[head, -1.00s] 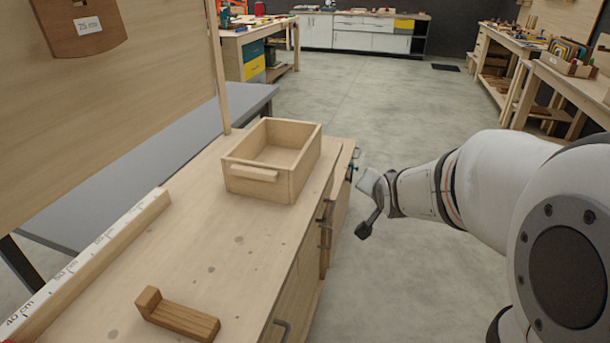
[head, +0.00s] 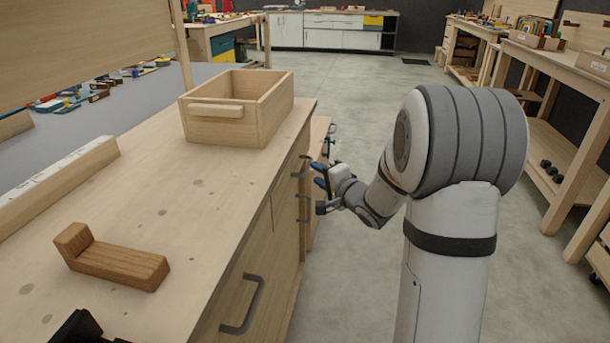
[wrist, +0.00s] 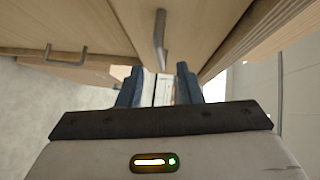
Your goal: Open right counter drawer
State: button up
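The wooden counter (head: 190,230) runs along the left in the head view, with dark bar handles on its front. A near handle (head: 243,304) is large and close. Farther along are an upper handle (head: 302,166) and a lower handle (head: 303,208). My gripper (head: 319,175) is beside these farther handles, its blue fingers pointing at the front. In the wrist view my gripper (wrist: 158,72) is open, and a bar handle (wrist: 160,40) lies ahead in line with the finger gap. I cannot tell whether it touches. Which front is the right drawer is unclear.
An open wooden box (head: 225,127) stands on the counter's far end, and a wooden L-shaped block (head: 115,262) lies nearer. A light wood part (head: 319,128) juts beyond the counter's far front edge. Workbenches (head: 560,70) line the right. The floor (head: 370,110) between is clear.

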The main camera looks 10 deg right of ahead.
aim_at(307, 166)
jog(key=b+x, duration=0.1)
jog(key=x, duration=0.5)
jog(key=shift+b, duration=0.3)
jog(key=shift+c, duration=0.3)
grip_shut()
